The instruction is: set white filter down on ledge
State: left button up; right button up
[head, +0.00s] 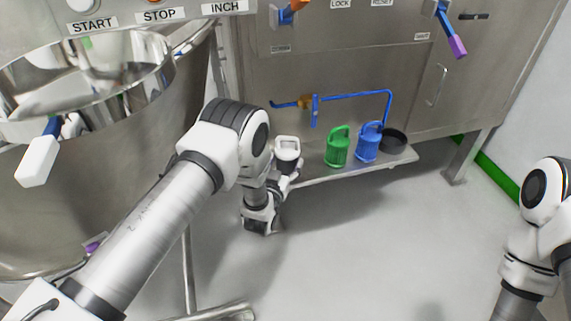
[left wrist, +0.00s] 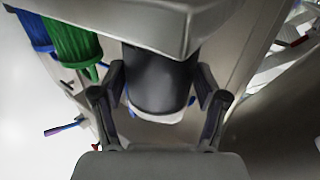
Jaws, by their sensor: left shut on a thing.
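My left gripper (head: 286,172) is shut on the white filter (head: 288,147), near the left end of the steel ledge (head: 315,177). In the head view the filter is upright, with a white top and greyer body. In the left wrist view the filter (left wrist: 160,85) is a dark, shaded cylinder with a pale rim, between both fingers. The ledge (left wrist: 125,20) crosses the top of that view and hides part of the filter. I cannot tell whether the filter touches the ledge. My right gripper is out of view; only part of the right arm shows.
On the ledge stand a green filter (head: 338,148), a blue filter (head: 368,142) and a black ring (head: 393,141). A blue pipe (head: 352,94) runs above them. A large steel bowl (head: 90,85) stands left. Some bare ledge shows left of the green filter.

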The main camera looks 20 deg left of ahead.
pick_arm(q)
jog(key=o, duration=1.2)
jog(key=shift+o, duration=0.2)
jog(key=shift+s+r, duration=0.1)
jog(key=shift+s, duration=0.1)
jog(key=s+p, duration=0.2)
jog(key=s, duration=0.9)
jog(key=shift+s, duration=0.4)
jog(key=shift+d, duration=0.1)
